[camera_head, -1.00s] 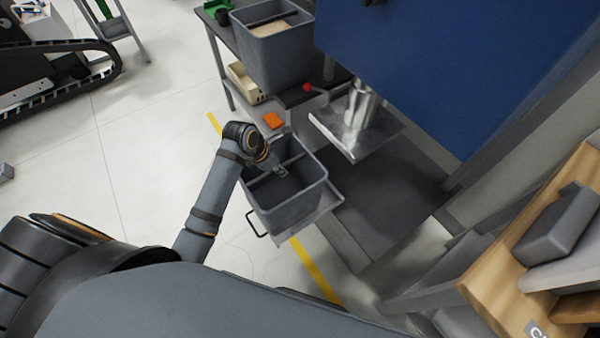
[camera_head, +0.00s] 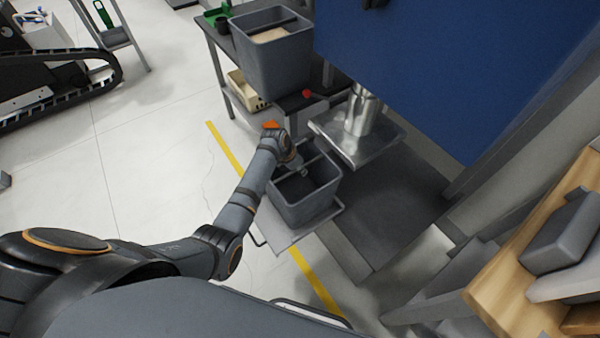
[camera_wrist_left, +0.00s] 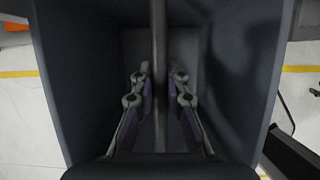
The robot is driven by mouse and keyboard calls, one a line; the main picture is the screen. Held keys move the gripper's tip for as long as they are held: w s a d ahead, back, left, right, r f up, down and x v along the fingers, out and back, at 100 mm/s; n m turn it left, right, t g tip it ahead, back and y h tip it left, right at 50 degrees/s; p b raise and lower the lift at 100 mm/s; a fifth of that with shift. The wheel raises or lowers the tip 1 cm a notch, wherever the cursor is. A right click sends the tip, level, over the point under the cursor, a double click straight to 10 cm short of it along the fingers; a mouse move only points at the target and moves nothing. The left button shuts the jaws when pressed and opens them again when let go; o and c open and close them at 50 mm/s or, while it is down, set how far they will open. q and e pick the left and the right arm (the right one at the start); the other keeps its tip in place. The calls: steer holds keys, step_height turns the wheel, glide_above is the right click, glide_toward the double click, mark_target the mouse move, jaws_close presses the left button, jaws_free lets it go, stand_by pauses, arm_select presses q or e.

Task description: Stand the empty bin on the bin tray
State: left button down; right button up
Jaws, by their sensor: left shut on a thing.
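The empty grey bin (camera_head: 308,210) is upright at the bin tray (camera_head: 278,232), a pale plate that shows bare on the bin's left and front sides. I cannot tell whether the bin's base touches the tray. My left gripper (camera_head: 301,173) reaches into the bin's open top and is shut on its crossbar. In the left wrist view, the gripper's fingers (camera_wrist_left: 160,88) sit on both sides of the crossbar (camera_wrist_left: 159,45), between the bin's dark walls (camera_wrist_left: 85,90). My right gripper is not in view.
A second grey bin (camera_head: 272,65) with tan contents stands on a side table behind. A steel press plate (camera_head: 362,143) and blue panel (camera_head: 430,70) are close on the right. A yellow floor line (camera_head: 226,150) passes under the tray. Open floor lies left.

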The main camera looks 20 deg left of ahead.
arm_select(q)
step_height(320, 180, down, 2)
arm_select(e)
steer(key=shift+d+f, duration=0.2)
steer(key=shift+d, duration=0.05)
arm_select(q)
steer(key=c, duration=1.4)
jaws_free()
steer(key=shift+f, duration=0.15)
steer(key=shift+o, duration=0.2)
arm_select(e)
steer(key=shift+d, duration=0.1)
